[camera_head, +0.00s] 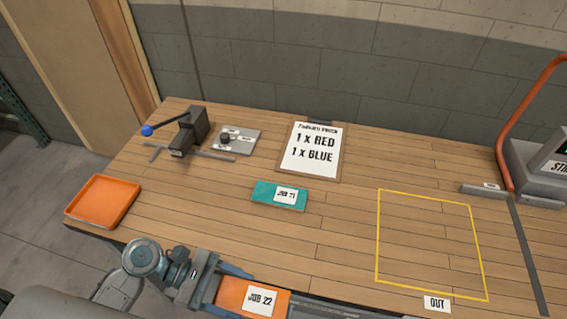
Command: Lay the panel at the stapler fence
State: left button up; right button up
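An orange panel labelled JOB 22 (231,293) is at the bottom, by the table's front edge. My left gripper (236,290) has its fingers along both sides of the panel's left end and appears shut on it. A teal panel labelled JOB 21 (263,190) lies flat mid-table. The stapler (193,130), dark with a blue-knobbed lever, stands at the back left. A thin grey fence bar (215,155) runs at its foot, with bare table in front. My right gripper is not in view.
An empty orange tray (103,201) sits at the left corner. A clipboard (311,152) lies at the back. A yellow outline (379,235) marks empty table at right. A machine with an orange handle (530,165) is far right.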

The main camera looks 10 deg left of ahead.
pick_arm(q)
jog(key=w+a+r+n+t+y, duration=0.1)
jog(key=w+r+n+t, duration=0.1)
jog(key=w, duration=0.5)
jog(key=w+a+r+n+t, duration=0.2)
jog(key=w+r, duration=0.3)
jog(key=w, duration=0.3)
jog(key=w+a+r+n+t+y, duration=0.1)
jog(key=w+a+r+n+t, duration=0.1)
jog(key=w, duration=0.6)
jog(key=shift+a+r+n+t+y+b, duration=0.3)
jog(key=shift+r+n+t, duration=0.45)
jog(key=shift+t, duration=0.45)
jog(key=shift+f, duration=0.15)
